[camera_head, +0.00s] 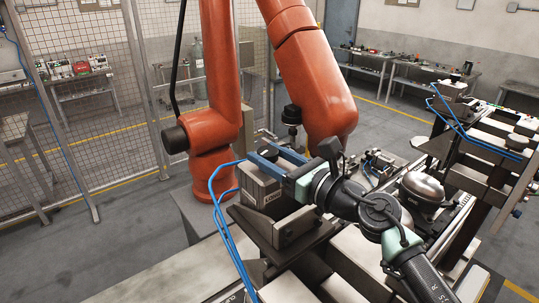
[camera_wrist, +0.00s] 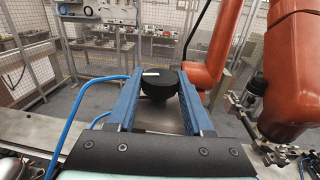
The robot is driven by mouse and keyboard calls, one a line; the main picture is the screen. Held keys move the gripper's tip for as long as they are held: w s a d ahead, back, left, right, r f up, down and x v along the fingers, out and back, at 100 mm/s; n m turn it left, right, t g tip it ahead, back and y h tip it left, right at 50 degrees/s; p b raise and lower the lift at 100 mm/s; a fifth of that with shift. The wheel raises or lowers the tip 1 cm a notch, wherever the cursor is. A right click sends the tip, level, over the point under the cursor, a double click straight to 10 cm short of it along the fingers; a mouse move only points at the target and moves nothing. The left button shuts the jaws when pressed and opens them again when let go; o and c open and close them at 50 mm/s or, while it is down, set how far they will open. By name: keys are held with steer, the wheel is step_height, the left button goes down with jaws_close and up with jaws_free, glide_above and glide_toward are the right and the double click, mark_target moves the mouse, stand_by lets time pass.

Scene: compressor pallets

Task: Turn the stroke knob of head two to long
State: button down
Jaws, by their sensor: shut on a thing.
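The stroke knob (camera_wrist: 160,86) is black and round, with a white mark on its top that points to the left in the wrist view. My gripper (camera_wrist: 159,80) has two blue fingers, one on each side of the knob, and is shut on it. In the head view my gripper (camera_head: 268,160) reaches left over a grey metal box (camera_head: 261,188) with a small label on its side. The fingers hide the knob there.
A large orange robot arm (camera_head: 317,85) stands close behind the box. Blue hoses (camera_head: 214,188) loop down at its left. A rounded metal compressor (camera_head: 422,188) sits to the right of my arm. A mesh fence (camera_head: 95,95) stands at the back left.

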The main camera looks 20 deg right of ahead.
steer(key=shift+m+t+h, duration=0.4)
steer(key=shift+h, duration=0.3)
steer(key=shift+a+m+t+h+b, duration=0.15)
steer(key=shift+m+t+h+b, duration=0.2)
steer(key=shift+m+h, duration=0.75)
steer(key=shift+a+m+t+h+b, duration=0.1)
steer(key=shift+m+t+h+b, duration=0.45)
steer(key=shift+h, duration=0.95)
steer(key=m+h, duration=0.2)
steer(key=h, duration=0.1)
steer(key=m+g+h, duration=0.1)
steer(key=m+h, duration=0.1)
steer(key=h, duration=0.1)
steer(key=shift+a+f+m+h, duration=0.1)
steer(key=shift+m+h, duration=0.25)
steer(key=shift+h, duration=0.05)
steer(key=m+g+h, duration=0.1)
steer(key=m+h, duration=0.1)
steer(key=h, duration=0.1)
steer(key=m+g+h+b, duration=0.1)
steer(key=m+g+h, duration=0.1)
steer(key=shift+h, duration=0.4)
steer(key=shift+m+g+h+b, duration=0.35)
steer(key=shift+m+g+h, duration=0.15)
steer(key=shift+m+h, duration=0.1)
steer(key=shift+r, duration=0.25)
steer(key=shift+c, duration=1.5)
jaws_free()
steer(key=shift+f, duration=0.1)
